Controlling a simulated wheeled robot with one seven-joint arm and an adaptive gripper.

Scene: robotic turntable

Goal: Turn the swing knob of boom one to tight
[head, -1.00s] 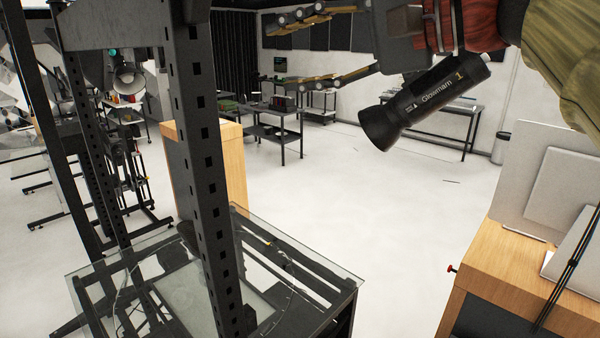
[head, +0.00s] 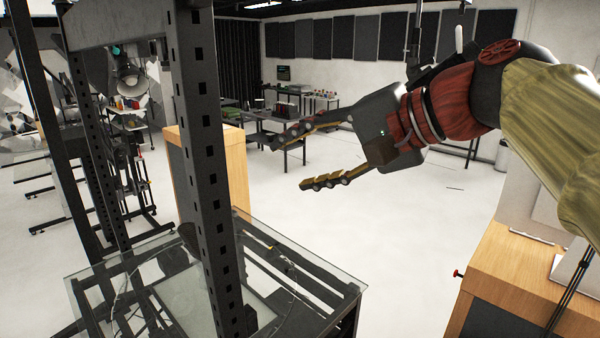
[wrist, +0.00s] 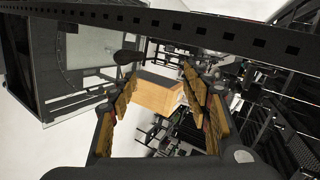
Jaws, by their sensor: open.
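My gripper (head: 290,165) is open and empty in the head view, its fingers pointing left above the floor. In the wrist view my gripper (wrist: 160,80) also has its fingers apart, with nothing between the pads. I cannot pick out the swing knob of boom one for certain. A thin black upright (head: 415,38) shows behind my arm; I cannot tell whether it belongs to the boom. A red spoked disc (head: 500,52) shows at my wrist; whether it is part of my arm is unclear. A dark rounded shape (wrist: 129,57) lies beside the left finger in the wrist view.
A perforated dark post (head: 208,170) rises on the left beside a glass-topped frame (head: 325,273). A wooden cabinet (head: 237,165) stands behind it. A wooden desk (head: 500,285) with a small red knob (head: 459,273) is at right. Open floor (head: 400,220) lies between.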

